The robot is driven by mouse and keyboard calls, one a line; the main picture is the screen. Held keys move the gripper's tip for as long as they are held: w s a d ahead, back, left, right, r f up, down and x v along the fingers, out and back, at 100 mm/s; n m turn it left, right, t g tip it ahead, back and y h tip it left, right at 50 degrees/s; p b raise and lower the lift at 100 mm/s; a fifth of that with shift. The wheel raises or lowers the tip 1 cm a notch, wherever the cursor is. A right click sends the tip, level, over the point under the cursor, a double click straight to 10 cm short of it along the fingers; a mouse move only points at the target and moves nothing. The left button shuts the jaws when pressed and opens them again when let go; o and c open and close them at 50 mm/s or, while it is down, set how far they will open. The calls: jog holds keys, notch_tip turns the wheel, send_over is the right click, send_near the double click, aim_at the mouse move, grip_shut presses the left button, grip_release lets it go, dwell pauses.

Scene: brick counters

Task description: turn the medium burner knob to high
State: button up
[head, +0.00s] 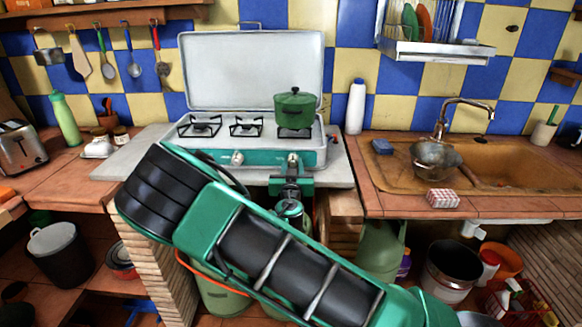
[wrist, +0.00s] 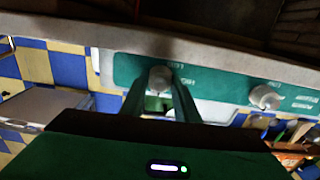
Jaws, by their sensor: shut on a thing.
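The camping stove (head: 318,150) has an open white lid and a teal front panel with two pale knobs. My gripper (head: 291,170) is at the right knob (head: 292,157). In the wrist view, which is upside down, my gripper (wrist: 161,92) is shut on this knob (wrist: 160,77), with one finger on each side. Small lettering that looks like "HIGH" shows beside it. The other knob (head: 237,158) is free, and it also shows in the wrist view (wrist: 264,97) with lettering too blurred to read. The knobs' exact pointer angles are unclear.
A green pot (head: 295,110) stands on the stove's right burner. The grey counter slab (head: 130,163) is bare left of the stove. A white bottle (head: 356,107) and a sink (head: 500,165) are to the right. My arm hides part of the counter's front edge.

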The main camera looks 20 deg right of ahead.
jog(key=n, duration=0.4)
jog(key=shift+a, duration=0.1)
jog(key=n, duration=0.4)
jog(key=shift+n, duration=0.3)
jog(key=n, duration=0.4)
jog(key=shift+a+f+n, duration=0.1)
jog(key=shift+n, duration=0.2)
jog(key=n, duration=0.4)
jog(key=shift+a, duration=0.1)
jog(key=shift+f+n, duration=0.1)
jog(key=shift+n, duration=0.2)
jog(key=o, duration=1)
jog(key=shift+o, duration=0.2)
jog(key=shift+d, duration=0.2)
